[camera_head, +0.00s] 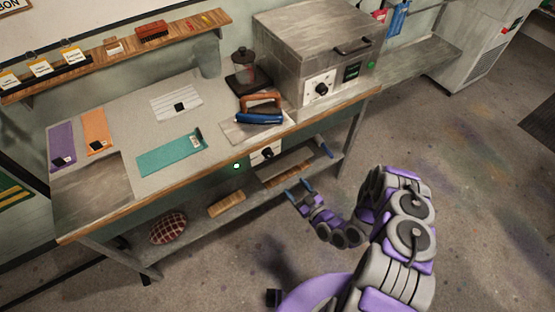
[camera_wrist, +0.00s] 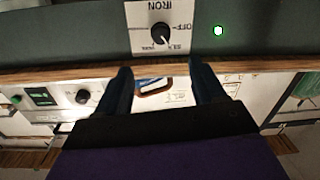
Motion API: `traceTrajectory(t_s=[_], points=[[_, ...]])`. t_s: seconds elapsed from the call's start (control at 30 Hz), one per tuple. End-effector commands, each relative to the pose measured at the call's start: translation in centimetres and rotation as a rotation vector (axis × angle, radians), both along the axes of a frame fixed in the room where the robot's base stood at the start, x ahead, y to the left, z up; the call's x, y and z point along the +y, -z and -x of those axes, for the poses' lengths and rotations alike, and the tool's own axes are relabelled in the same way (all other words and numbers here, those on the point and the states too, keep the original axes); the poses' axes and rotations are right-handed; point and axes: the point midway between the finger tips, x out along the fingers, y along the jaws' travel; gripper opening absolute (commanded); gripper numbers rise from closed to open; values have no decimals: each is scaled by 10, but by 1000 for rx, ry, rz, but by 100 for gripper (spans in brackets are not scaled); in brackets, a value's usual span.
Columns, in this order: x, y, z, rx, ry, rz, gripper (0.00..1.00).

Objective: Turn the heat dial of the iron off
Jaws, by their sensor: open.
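The iron's heat dial is a black knob (camera_head: 267,153) on a white plate on the table's front panel. In the wrist view the dial (camera_wrist: 160,34) sits at the top centre, with IRON and OFF lettering around it. A blue iron (camera_head: 259,119) with a brown handle rests on the tabletop above the dial. My gripper (camera_head: 300,189) is open and empty, in front of the table, below and right of the dial in the head view. In the wrist view its two dark fingers (camera_wrist: 162,73) are spread apart, and the dial lies beyond the gap, apart from them.
A green light (camera_head: 237,166) glows on the front panel beside the dial. A metal box (camera_head: 316,55) with its own knob (camera_head: 321,89) stands behind the iron. The wooden table edge (camera_head: 210,173) lies close to the dial. A lower shelf holds a checkered bundle (camera_head: 168,228).

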Motion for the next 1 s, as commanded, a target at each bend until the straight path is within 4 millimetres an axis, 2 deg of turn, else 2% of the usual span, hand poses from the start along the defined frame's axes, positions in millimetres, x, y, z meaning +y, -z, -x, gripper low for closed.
traceTrajectory(t_s=[0.17,0.37,1.0], points=[[3,-2,2,-20,8,-31,69],[15,-2,-13,-22,5,-30,69],[85,-3,-111,-24,7,-29,69]])
